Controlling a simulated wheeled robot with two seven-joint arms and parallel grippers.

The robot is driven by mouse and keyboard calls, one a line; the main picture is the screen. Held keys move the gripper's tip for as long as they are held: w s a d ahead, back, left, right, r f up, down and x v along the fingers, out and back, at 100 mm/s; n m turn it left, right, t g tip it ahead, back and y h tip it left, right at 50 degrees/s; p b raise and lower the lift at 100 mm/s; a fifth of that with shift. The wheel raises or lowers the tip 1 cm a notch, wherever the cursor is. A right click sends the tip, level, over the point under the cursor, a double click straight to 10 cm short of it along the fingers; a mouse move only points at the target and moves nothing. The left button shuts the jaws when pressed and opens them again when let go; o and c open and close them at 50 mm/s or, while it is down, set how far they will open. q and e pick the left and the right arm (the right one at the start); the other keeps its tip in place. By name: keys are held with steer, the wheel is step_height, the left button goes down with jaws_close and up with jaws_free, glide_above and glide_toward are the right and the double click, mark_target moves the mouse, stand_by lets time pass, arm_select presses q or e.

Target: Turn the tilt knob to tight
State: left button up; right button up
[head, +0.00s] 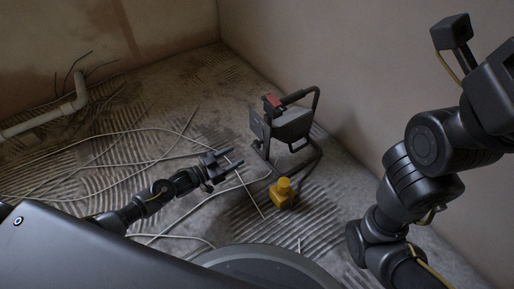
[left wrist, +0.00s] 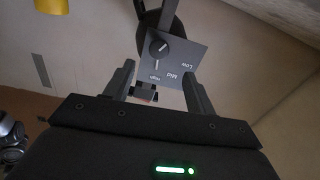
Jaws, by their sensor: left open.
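A grey work lamp (head: 292,126) stands on a dark tube frame on the floor, with a red part (head: 272,103) at its top. I see no label reading "tight" and cannot tell which part is the tilt knob. My left gripper (head: 234,159) is open and empty, left of the lamp and apart from it. In the wrist view its fingers (left wrist: 158,70) spread below the panel's knob. My right gripper's fingers are not seen.
A yellow block-like object (head: 283,194) sits on the floor before the lamp frame. Pale loose cables (head: 140,131) cross the ridged floor. A pipe (head: 45,116) lies at left. A plaster wall (head: 350,70) rises behind the lamp. My right arm fills the right side.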

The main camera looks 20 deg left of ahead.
mark_target(255, 145)
arm_select(q)
steer(key=b+x, duration=0.5)
steer(key=x, duration=0.4)
steer(key=shift+w+d, duration=0.15)
steer(key=shift+d, duration=0.1)
steer(key=shift+w+d+r+b, duration=0.1)
steer(key=shift+w+d+b, duration=0.3)
steer(key=shift+w+b, duration=0.1)
steer(key=shift+c, duration=0.4)
steer(key=c, duration=0.9)
